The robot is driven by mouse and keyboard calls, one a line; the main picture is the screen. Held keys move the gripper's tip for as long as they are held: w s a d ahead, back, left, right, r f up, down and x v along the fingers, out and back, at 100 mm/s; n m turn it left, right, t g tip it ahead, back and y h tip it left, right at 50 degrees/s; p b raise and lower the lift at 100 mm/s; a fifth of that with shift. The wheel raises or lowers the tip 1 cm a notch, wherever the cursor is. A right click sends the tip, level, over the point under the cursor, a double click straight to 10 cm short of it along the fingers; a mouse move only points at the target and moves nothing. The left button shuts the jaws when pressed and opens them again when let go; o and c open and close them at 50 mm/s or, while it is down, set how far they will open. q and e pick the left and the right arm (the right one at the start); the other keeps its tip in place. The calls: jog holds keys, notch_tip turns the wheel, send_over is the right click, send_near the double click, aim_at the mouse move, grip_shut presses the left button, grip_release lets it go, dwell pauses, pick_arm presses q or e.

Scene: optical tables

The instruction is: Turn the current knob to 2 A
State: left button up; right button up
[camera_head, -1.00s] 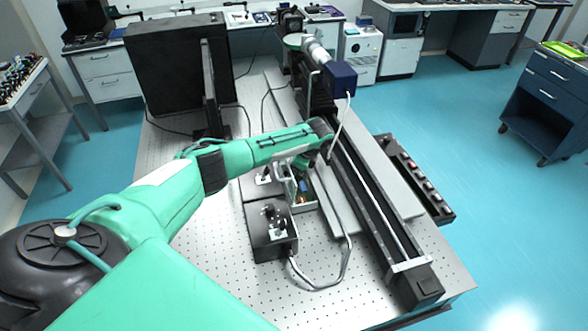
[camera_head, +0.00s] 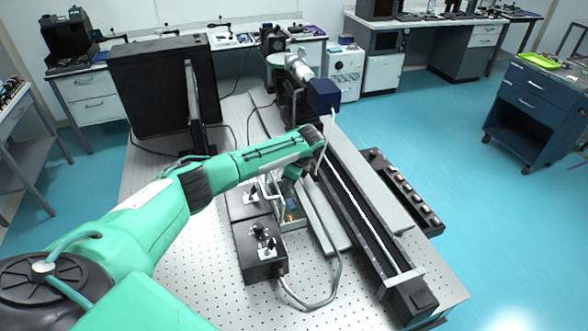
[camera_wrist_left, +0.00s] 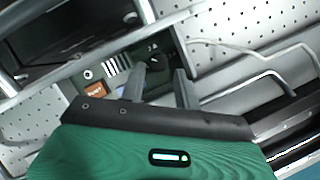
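A black knob or dial (camera_wrist_left: 153,57) with small white marks sits on a dark panel in the left wrist view, just beyond my fingertips. I cannot read its setting or confirm that it is the current knob. My left gripper (camera_wrist_left: 162,77) has its two grey fingers apart with a gap between them, and nothing shows held. An orange-brown label or button (camera_wrist_left: 95,90) and a black-and-white striped patch (camera_wrist_left: 116,65) lie left of the knob. In the head view my left gripper (camera_head: 291,172) points down over a small open-looking unit (camera_head: 291,214), hiding part of it. My right gripper is out of view.
A black box with knobs (camera_head: 258,266) stands nearer on the perforated table (camera_head: 200,285), with a grey cable beside it. A long dark rail (camera_head: 365,225) runs to the right. A large black panel (camera_head: 160,85) stands behind the arm.

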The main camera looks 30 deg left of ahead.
pick_arm(q)
jog(key=b+v, duration=0.2)
jog(key=v, duration=0.8)
jog(key=shift+f, duration=0.15)
